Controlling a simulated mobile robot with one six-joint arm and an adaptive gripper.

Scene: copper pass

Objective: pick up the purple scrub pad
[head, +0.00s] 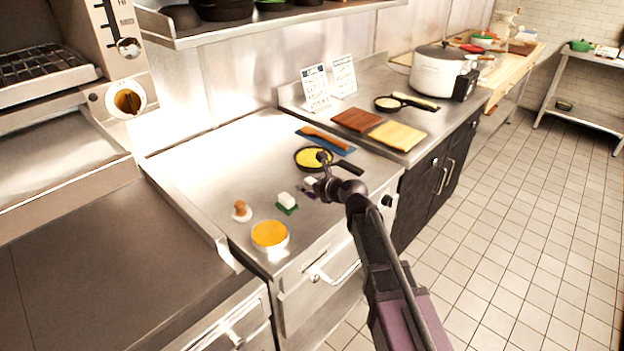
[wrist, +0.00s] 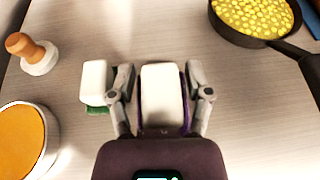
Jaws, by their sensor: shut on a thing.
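The purple scrub pad (wrist: 163,96) has a white block top and a thin purple edge low on its sides. In the wrist view it sits between the two fingers of my gripper (wrist: 162,92), which are shut on it from left and right. In the head view the pad (head: 309,183) is small and partly hidden by my gripper (head: 318,188). It is at or just above the steel counter; I cannot tell whether it touches.
A similar white block with a green pad (wrist: 97,84) stands close left of my gripper. A pan of yellow pieces (wrist: 252,16) is at the right, its handle pointing right. An orange-topped round tin (wrist: 22,140) and a wooden-knobbed press (wrist: 33,53) are at the left.

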